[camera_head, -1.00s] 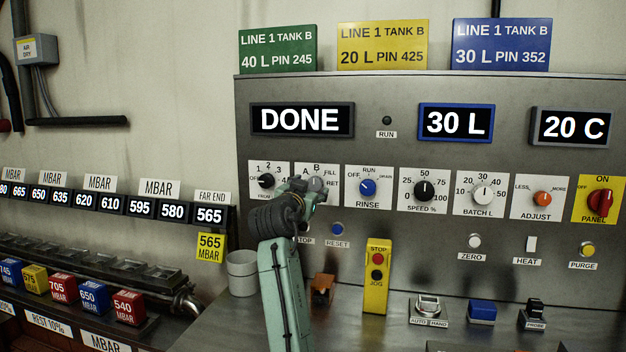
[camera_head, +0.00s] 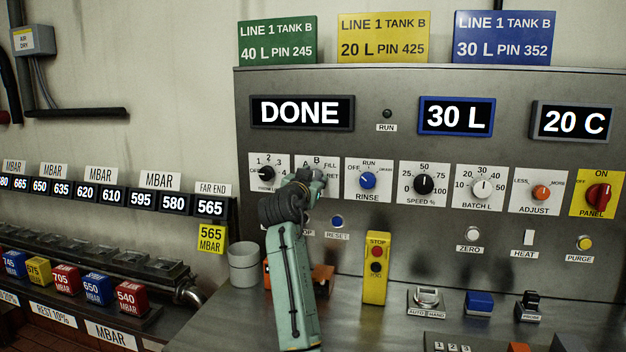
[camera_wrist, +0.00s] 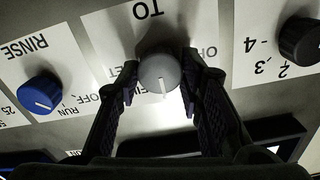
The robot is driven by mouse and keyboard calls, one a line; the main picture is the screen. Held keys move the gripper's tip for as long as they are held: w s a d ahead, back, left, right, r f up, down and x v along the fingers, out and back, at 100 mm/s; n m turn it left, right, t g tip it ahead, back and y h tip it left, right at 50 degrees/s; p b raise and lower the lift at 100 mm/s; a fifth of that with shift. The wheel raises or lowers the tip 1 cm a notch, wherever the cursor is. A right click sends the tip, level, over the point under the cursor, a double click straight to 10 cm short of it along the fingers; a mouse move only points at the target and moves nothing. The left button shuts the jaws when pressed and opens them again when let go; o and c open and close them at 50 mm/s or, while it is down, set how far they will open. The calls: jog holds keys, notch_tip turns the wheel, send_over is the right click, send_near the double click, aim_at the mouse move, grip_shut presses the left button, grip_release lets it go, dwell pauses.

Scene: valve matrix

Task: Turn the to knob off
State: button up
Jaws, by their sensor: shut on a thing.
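The TO knob (camera_wrist: 158,70) is a round grey knob with a white pointer line, on a white plate marked TO. In the wrist view, which shows the panel upside down, the line points down the picture. My gripper (camera_wrist: 160,84) has one dark finger on each side of the knob and is shut on it. In the head view the TO plate (camera_head: 331,163) shows A, B, FILL and RET, but my gripper and wrist hide its knob and left part.
A black knob (camera_head: 266,173) sits left and the blue RINSE knob (camera_head: 367,180) right of the TO plate. Below are a blue RESET button (camera_head: 337,221) and a yellow STOP/JOG box (camera_head: 375,267). A white cup (camera_head: 243,265) stands on the counter.

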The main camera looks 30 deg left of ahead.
jog(key=c, duration=0.5)
jog(key=shift+c, duration=0.2)
jog(key=n, duration=0.7)
jog(key=shift+n, duration=0.3)
jog(key=n, duration=1)
jog(key=shift+n, duration=0.3)
